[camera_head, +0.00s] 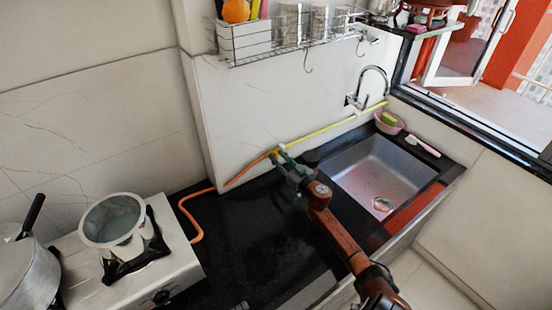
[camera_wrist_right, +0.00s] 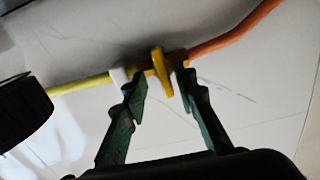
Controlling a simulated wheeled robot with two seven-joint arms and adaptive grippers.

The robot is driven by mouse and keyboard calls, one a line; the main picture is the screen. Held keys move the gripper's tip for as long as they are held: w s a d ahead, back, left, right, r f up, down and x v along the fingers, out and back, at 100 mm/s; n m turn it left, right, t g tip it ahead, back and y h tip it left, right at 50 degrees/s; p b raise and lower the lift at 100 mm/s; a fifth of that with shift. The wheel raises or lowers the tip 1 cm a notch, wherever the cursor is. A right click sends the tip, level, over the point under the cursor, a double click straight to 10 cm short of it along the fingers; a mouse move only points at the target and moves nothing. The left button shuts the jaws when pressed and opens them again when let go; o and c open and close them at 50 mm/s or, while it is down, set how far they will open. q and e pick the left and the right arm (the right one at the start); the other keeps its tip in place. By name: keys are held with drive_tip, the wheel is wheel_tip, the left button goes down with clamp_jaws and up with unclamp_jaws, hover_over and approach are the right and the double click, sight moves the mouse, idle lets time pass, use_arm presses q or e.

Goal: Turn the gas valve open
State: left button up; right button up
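The gas valve is a small yellow handle (camera_wrist_right: 162,72) on the pipe along the wall, seen in the right wrist view. An orange hose (camera_wrist_right: 235,32) runs from its right and a yellow pipe (camera_wrist_right: 80,83) from its left. My right gripper (camera_wrist_right: 160,82) has its two green fingers apart, one on each side of the handle. I cannot tell whether either finger touches it. In the head view my right gripper (camera_head: 281,157) reaches the wall where the orange hose (camera_head: 250,168) meets the yellow pipe (camera_head: 335,124), and it hides the valve. My left gripper is not in view.
A sink (camera_head: 375,170) lies right of my arm, with a faucet (camera_head: 374,75) behind it. A white gas stove (camera_head: 180,255) with a pot (camera_head: 112,222) stands at the left. A wire rack (camera_head: 285,42) hangs above. The black counter (camera_head: 245,235) between is clear.

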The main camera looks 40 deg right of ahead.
drive_tip(key=shift+w+d+f, duration=0.1)
drive_tip(key=shift+w+f, duration=0.1)
drive_tip(key=shift+c, duration=0.4)
drive_tip(key=shift+a+r, duration=0.25)
drive_tip(key=shift+a, duration=0.05)
drive_tip(key=shift+c, duration=0.9)
drive_tip(key=shift+s+a+r, duration=0.15)
drive_tip(key=shift+s+r, duration=0.15)
drive_tip(key=shift+s, duration=0.15)
clamp_jaws()
drive_tip(key=shift+a, duration=0.1)
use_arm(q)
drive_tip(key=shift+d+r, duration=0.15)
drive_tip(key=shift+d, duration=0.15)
use_arm(e)
drive_tip(key=shift+f, duration=0.1)
